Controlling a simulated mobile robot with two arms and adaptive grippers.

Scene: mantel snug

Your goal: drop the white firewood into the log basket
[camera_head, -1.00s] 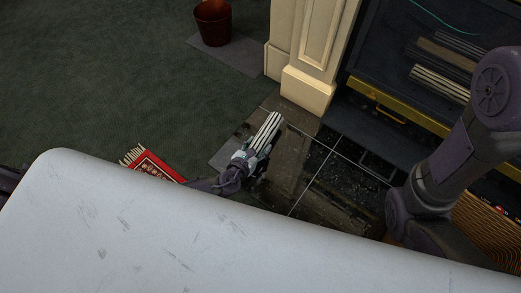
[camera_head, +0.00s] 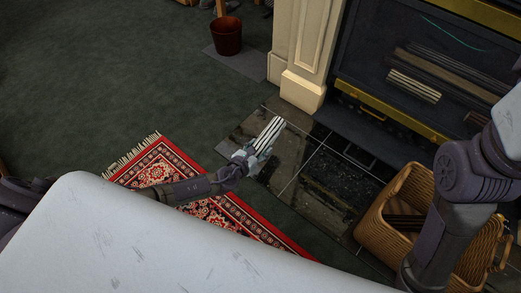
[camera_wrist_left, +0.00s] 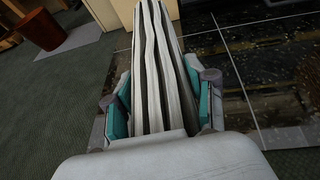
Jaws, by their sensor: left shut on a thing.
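The white firewood (camera_head: 268,133) is a bundle of pale sticks with dark gaps. My left gripper (camera_head: 250,156) is shut on it and holds it above the dark tiled hearth. In the left wrist view the firewood (camera_wrist_left: 158,60) points away between the teal pads of the gripper (camera_wrist_left: 163,110). The log basket (camera_head: 382,212) is wicker and stands at the right of the head view, with some dark pieces inside. My right arm hides part of it. The right gripper is not in view.
A fireplace with a brass-coloured rail (camera_head: 385,108) holds more sticks (camera_head: 414,86) behind it. A cream pillar (camera_head: 303,60) stands beside it. A red patterned rug (camera_head: 160,165) lies under my left arm. A dark red bucket (camera_head: 226,36) stands at the back. Green carpet is clear at left.

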